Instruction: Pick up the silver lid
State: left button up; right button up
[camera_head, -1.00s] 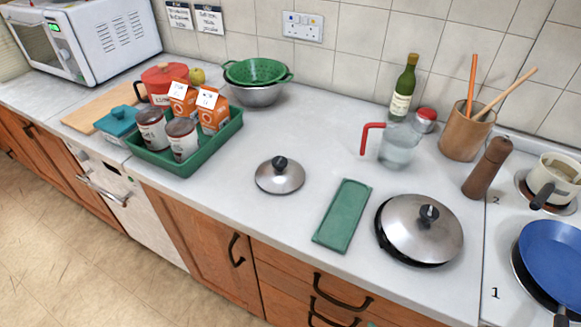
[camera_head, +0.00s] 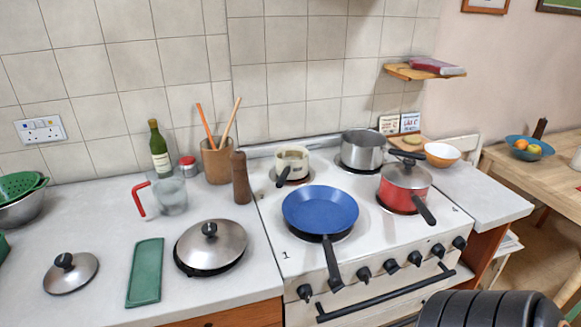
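A small silver lid (camera_head: 71,273) with a black knob lies flat on the counter at the lower left. A larger silver lid (camera_head: 210,245) with a black knob sits on a dark pan (camera_head: 206,271), right of the green tray. A red pot (camera_head: 398,199) on the hob also has a greyish silver lid (camera_head: 406,174) with a black handle. Neither of my grippers shows. A black ribbed part, seemingly of my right arm, fills the bottom right corner.
A green rectangular tray (camera_head: 145,272) lies between the two counter lids. A jug (camera_head: 171,196) with a red handle, a bottle (camera_head: 160,155) and a pepper mill (camera_head: 241,178) stand behind. A blue frying pan (camera_head: 320,209) is on the hob. The counter around the small lid is mostly clear.

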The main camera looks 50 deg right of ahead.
aim_at(70, 271)
jog(key=i+j+z, duration=0.2)
jog(key=j+z, duration=0.2)
jog(key=i+l+z, duration=0.1)
jog(key=z, duration=0.35)
jog(key=i+l+z, duration=0.1)
jog(key=z, duration=0.35)
jog(key=i+z, duration=0.15)
jog(key=z, duration=0.25)
jog(key=u, duration=1.7)
jog(key=k+j+z, duration=0.1)
jog(key=k, duration=0.3)
jog(key=i+j+z, duration=0.1)
jog(key=j, duration=0.2)
jog(key=i+j, duration=0.1)
jog(key=j, duration=0.2)
jog(key=i+j+z, duration=0.15)
jog(key=j, duration=0.15)
jog(key=k, duration=0.05)
